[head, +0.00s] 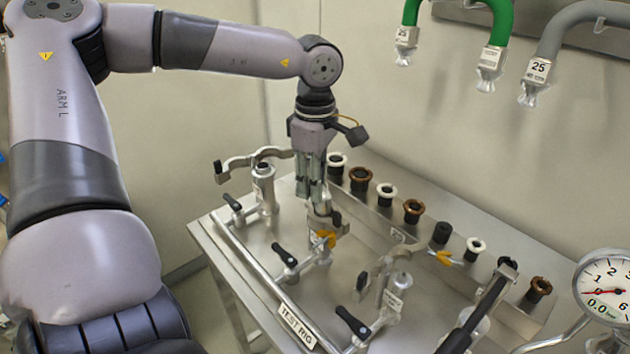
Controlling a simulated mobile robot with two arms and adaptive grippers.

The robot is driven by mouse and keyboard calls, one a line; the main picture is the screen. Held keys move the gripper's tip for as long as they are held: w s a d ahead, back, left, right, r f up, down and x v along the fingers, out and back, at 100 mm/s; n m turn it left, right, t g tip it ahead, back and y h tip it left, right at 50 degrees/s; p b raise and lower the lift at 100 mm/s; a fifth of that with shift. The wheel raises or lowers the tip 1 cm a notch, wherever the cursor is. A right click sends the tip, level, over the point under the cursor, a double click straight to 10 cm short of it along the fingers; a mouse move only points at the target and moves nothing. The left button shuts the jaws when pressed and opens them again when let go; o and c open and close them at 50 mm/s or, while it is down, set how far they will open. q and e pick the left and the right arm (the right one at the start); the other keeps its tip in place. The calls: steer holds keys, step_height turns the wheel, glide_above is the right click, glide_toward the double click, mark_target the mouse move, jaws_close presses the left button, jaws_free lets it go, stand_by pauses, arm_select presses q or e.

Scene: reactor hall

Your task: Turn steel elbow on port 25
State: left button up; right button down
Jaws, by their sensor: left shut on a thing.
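My left gripper (321,206) reaches straight down over the test rig, its fingers shut on a metal fitting (325,225) at the middle post. The fingers hide much of this fitting, and I cannot read a port number on it. A similar steel elbow (255,158) with a curved arm sits on the left post, and another (376,268) on the front right post. Their small labels are too blurred to read.
A row of black, brown and white ports (386,190) runs along the back of the rig. Black-handled valves (285,256) stand along the front pipe. A pressure gauge (606,284) is at the right. Green (499,35) and grey (568,25) hoses hang above; the grey one is tagged 25.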

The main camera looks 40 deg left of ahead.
arm_select(q)
steer(key=shift+w+m, duration=0.15)
steer(key=shift+m, duration=0.75)
steer(key=shift+w+m, duration=0.15)
steer(key=shift+m, duration=0.85)
steer(key=o, duration=0.9)
steer(key=shift+o, duration=0.2)
step_height(320, 180, up, 8)
steer(key=p, duration=0.5)
